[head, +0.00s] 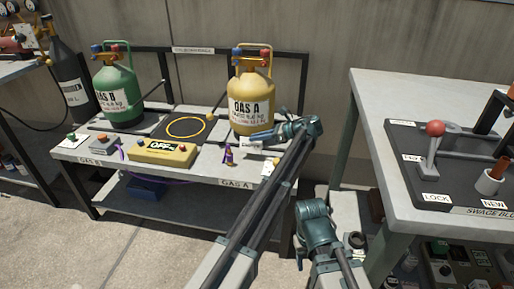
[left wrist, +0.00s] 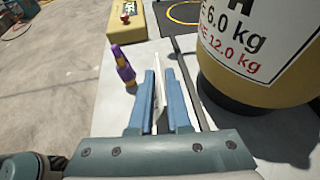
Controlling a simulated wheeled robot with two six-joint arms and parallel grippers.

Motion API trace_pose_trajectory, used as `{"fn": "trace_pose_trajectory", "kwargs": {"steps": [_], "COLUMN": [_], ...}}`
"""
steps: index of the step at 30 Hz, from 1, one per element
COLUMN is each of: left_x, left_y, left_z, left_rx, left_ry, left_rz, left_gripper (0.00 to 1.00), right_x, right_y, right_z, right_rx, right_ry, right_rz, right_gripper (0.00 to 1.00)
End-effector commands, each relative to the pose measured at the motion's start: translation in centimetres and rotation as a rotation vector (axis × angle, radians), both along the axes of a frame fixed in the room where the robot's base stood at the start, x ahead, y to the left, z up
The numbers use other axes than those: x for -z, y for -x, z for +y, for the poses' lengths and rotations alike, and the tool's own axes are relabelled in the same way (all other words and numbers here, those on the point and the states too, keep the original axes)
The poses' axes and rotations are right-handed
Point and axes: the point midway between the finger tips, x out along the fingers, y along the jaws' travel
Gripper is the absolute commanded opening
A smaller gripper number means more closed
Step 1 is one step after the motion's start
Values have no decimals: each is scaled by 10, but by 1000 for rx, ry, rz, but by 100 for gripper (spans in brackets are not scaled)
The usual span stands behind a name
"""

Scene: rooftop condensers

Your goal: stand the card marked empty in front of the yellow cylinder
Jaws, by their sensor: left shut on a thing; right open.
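The yellow cylinder (head: 250,88), labelled GAS A, stands upright at the right of the grey bench; its lower part is at the right of the left wrist view (left wrist: 255,80). My left gripper (head: 252,139) is just in front of its base, shut on a small white card (head: 250,146). In the left wrist view the card (left wrist: 160,100) shows as a thin, nearly edge-on strip between the fingers (left wrist: 161,95). Its lettering is too small to read. I cannot tell whether it touches the bench. My right gripper (head: 314,225) is open, low beside the bench's right end.
A purple and yellow object (head: 229,156) stands left of the card. A yellow OFF box (head: 163,152), a green cylinder (head: 117,88) and a yellow ring (head: 186,127) are further left. A second table (head: 370,115) with a red-knobbed lever (head: 433,145) stands at right.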

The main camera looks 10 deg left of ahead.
Motion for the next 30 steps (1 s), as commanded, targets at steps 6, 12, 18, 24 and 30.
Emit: {"fn": "trace_pose_trajectory", "kwargs": {"steps": [6,12,18,24,30], "left_x": [29,36,35,35,35], "left_y": [0,0,0,0,0], "left_z": [0,0,0,0,0], "left_rx": [0,0,0,0,0], "left_ry": [0,0,0,0,0], "left_rz": [0,0,0,0,0], "left_gripper": [0,0,0,46,47], "right_x": [29,36,35,35,35], "right_y": [0,0,0,0,0], "right_z": [0,0,0,0,0], "right_rx": [5,8,8,8,8], "right_ry": [0,0,0,0,0], "right_rz": [-1,-1,-1,-1,-1], "right_gripper": [50,50,50,50,50]}}
